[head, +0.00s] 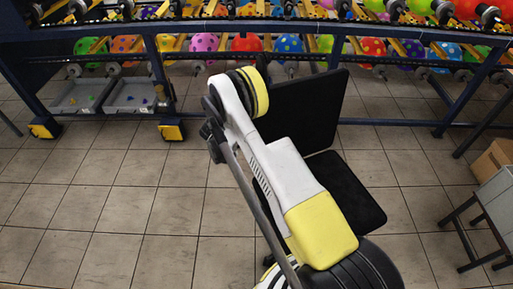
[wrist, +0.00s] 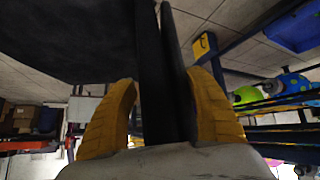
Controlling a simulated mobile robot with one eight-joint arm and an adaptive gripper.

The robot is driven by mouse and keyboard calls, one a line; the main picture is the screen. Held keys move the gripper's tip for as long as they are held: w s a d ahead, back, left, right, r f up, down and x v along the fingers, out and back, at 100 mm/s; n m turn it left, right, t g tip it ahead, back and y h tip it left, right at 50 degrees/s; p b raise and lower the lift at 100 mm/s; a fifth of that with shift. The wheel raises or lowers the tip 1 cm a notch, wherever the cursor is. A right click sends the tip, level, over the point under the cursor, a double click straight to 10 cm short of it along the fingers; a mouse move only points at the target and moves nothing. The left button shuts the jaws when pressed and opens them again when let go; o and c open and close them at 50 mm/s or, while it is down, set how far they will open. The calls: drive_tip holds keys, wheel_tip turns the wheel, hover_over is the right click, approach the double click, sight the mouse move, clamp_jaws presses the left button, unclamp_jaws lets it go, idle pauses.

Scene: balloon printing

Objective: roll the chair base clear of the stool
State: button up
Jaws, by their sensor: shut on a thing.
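The black chair stands in the middle of the head view, with its backrest (head: 303,112) farther off and its flat seat (head: 348,190) nearer. Its wheeled base is hidden under the seat and behind my arm. A stool (head: 494,200) with a grey top and dark legs is at the right edge, apart from the seat with floor tiles between them. In the wrist view my gripper (wrist: 163,98) has its yellow fingers closed on both sides of a dark, flat upright part of the chair (wrist: 163,60), likely the backrest. In the head view my gripper cannot be made out.
A blue-framed rack (head: 270,26) with spotted balls runs across the back, on yellow feet (head: 171,130). Grey trays (head: 133,95) sit under it at the left. A cardboard box (head: 493,160) stands behind the stool. The tiled floor (head: 110,205) at the left is clear.

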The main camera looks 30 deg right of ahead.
drive_tip(key=shift+o, duration=0.2)
drive_tip(key=shift+w+d, duration=0.3)
drive_tip(key=shift+d, duration=0.05)
drive_tip(key=o, duration=1.5)
drive_tip(key=v, duration=1.2)
